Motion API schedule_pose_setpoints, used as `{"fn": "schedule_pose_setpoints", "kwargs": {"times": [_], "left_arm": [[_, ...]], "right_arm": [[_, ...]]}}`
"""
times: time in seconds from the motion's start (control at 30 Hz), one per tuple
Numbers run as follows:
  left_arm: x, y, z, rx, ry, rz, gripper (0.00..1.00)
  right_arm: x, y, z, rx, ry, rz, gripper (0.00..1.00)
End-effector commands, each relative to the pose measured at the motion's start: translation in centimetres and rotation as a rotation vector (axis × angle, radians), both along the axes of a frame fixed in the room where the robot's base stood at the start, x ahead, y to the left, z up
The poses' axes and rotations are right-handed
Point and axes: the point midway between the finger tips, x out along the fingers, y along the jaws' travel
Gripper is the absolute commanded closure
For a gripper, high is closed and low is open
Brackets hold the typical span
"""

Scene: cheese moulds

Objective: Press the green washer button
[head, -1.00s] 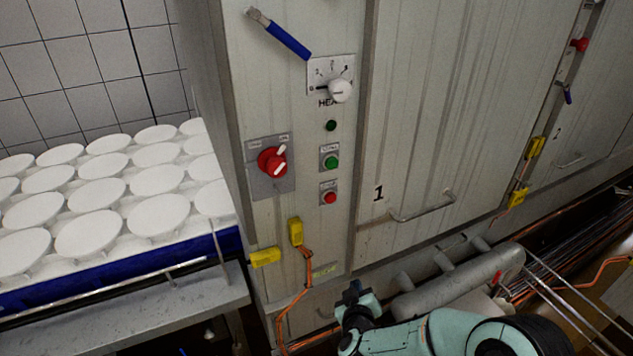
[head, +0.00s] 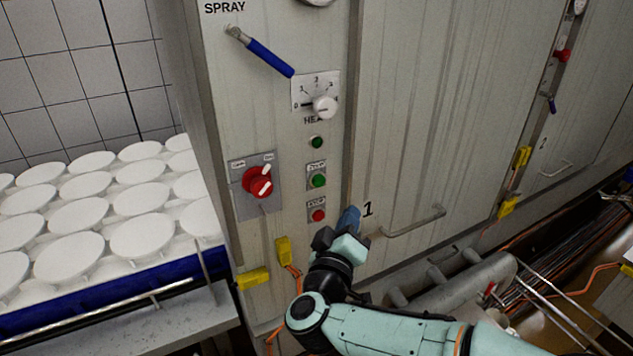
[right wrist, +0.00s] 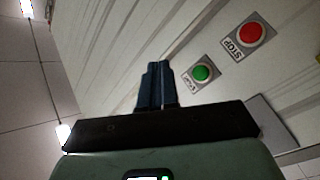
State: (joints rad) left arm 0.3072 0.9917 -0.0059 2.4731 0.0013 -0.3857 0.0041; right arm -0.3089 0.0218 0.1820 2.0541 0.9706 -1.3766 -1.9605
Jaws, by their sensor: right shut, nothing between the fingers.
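The green washer button (head: 318,181) sits on a small labelled plate on the grey washer panel, above the red stop button (head: 317,216) and below a small dark green lamp (head: 316,142). In the right wrist view the green button (right wrist: 201,73) lies just right of my fingertips, with the red stop button (right wrist: 250,32) further up and right. My right gripper (head: 349,217) is shut and empty, to the lower right of the green button in the head view, and it does not appear to touch it. My left gripper is out of view.
A red rotary switch (head: 258,182) is left of the buttons. A white heat knob (head: 325,107) and blue lever (head: 270,58) are above. A door handle (head: 415,222) is on the right. White moulds (head: 142,236) stand on a table at left.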

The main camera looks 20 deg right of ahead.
Motion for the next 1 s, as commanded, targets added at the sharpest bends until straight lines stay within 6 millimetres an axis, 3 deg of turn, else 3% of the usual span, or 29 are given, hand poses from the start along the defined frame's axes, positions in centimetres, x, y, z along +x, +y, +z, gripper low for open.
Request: {"fn": "schedule_pose_setpoints", "kwargs": {"times": [0.33, 0.8, 1.0], "left_arm": [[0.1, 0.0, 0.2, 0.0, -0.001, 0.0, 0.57], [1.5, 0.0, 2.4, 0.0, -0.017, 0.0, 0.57], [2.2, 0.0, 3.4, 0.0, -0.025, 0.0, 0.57]], "right_arm": [[1.0, 0.2, -0.1, 0.001, 0.001, 0.001, 1.0], [7.2, 1.0, 0.2, 0.0, 0.001, 0.002, 1.0], [8.6, 1.2, 0.2, 0.0, -0.001, 0.002, 1.0]]}}
